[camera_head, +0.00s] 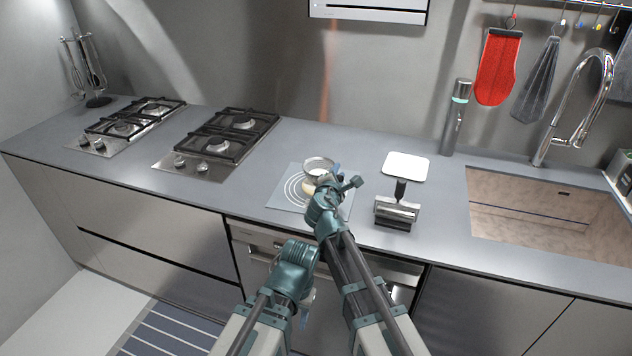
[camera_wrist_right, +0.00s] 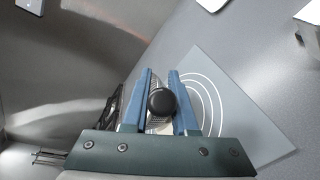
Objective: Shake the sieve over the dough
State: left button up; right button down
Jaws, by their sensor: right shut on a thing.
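The sieve (camera_head: 319,162), a round metal-rimmed bowl, is held above the grey mat (camera_head: 284,199) with printed white rings. The dough (camera_head: 309,188), a pale lump, shows partly below the sieve; the sieve and my right arm hide the rest. My right gripper (camera_head: 338,174) is shut on the sieve's handle. In the right wrist view the handle's black round end (camera_wrist_right: 161,101) sits between the blue fingers (camera_wrist_right: 160,84), and the dough is hidden there. My left gripper (camera_head: 304,316) hangs low in front of the counter, mostly hidden by my arms; its jaws are unclear.
A dough scraper-like metal tool (camera_head: 397,212) with a black handle stands right of the mat. A white board (camera_head: 406,166) lies behind it. Two gas hobs (camera_head: 218,146) are on the left and a sink (camera_head: 530,215) on the right. The counter left of the mat is clear.

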jog(key=shift+a, duration=0.1)
jog(key=shift+s+a, duration=0.3)
jog(key=shift+a, duration=0.2)
jog(key=shift+s+a, duration=0.25)
jog(key=shift+a, duration=0.2)
jog(key=shift+w+d, duration=0.3)
jog(key=shift+d, duration=0.25)
jog(key=shift+w+d, duration=0.3)
jog(key=shift+d, duration=0.25)
jog(key=shift+r, duration=0.1)
notch_tip(320, 180, up, 5)
jog(key=p, duration=0.5)
